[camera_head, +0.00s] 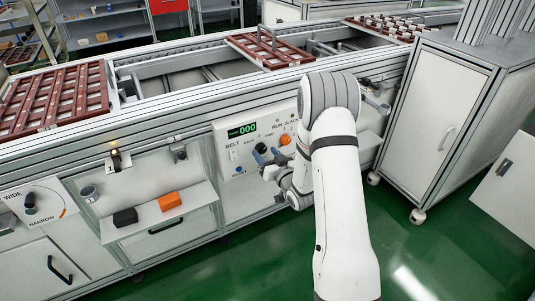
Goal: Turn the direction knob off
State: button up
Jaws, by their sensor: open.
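The direction knob (261,147) is a small dark knob on the white control panel (226,180) at the middle of the conveyor's front, under small labels. Its pointer setting is too small to read. My gripper (268,156) is open, with its dark fingers just in front of the panel, close below and beside the knob. I cannot tell whether a finger touches the knob. My white arm hides the panel's lower right part.
The panel also has a green display (242,130) reading 000, a belt switch (233,155), a blue button (240,170) and an orange knob (285,139). Left is a shelf (150,216) with black and orange blocks. A white cabinet (432,125) stands right. Green floor is open in front.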

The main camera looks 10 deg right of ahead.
jog(key=shift+x, duration=0.95)
jog(key=shift+c, duration=0.5)
